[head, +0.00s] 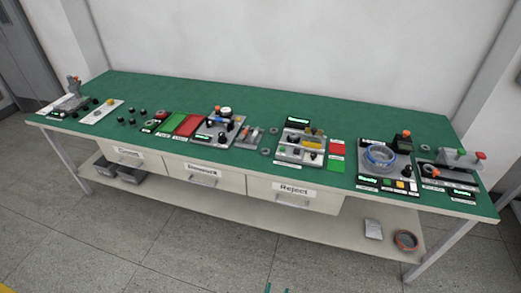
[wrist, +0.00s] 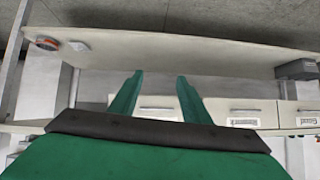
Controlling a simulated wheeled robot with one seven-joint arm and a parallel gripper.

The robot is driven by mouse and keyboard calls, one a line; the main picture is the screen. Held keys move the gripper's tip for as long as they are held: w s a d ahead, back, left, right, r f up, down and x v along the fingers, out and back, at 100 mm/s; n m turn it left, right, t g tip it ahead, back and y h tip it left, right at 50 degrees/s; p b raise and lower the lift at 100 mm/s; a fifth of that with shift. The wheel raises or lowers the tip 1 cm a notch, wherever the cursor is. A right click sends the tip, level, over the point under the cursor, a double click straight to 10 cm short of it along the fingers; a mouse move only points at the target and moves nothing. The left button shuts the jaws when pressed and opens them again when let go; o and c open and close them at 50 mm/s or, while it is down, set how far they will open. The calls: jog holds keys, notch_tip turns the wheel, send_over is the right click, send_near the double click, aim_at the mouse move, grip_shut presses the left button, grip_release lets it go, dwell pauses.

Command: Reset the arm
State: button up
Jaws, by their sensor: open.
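My gripper (wrist: 158,76) shows in the wrist view as two green fingers, spread apart with nothing between them. In the head view only small green tips (head: 277,289) show at the bottom edge, apart from the bench and over the floor. The rest of my arm is out of the head view. In the wrist view the fingers point toward the front of the workbench, which appears upside down, with its lower shelf (wrist: 200,52) and drawers beyond the fingertips.
The green-topped workbench (head: 380,112) carries several fixtures. Reject drawer (head: 292,194) and two others look shut. Grey bins (head: 118,172), an orange-rimmed round part (head: 405,240) and a pale block (head: 373,229) rest on the lower shelf. The floor (head: 190,245) before the bench is clear.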

jog(key=s+a+r+n+t+y, duration=0.1)
jog(key=s+a+r+t, duration=0.1)
jog(key=s+r, duration=0.9)
jog(key=s+a+r+n+t+y, duration=0.1)
jog(key=s+a+r+n+t, duration=0.1)
jog(key=s+r, duration=1)
jog(key=shift+s+a+n+t, duration=0.3)
jog(key=shift+s+a+t, duration=0.2)
jog(key=shift+a, duration=0.45)
jog(key=shift+w, duration=0.1)
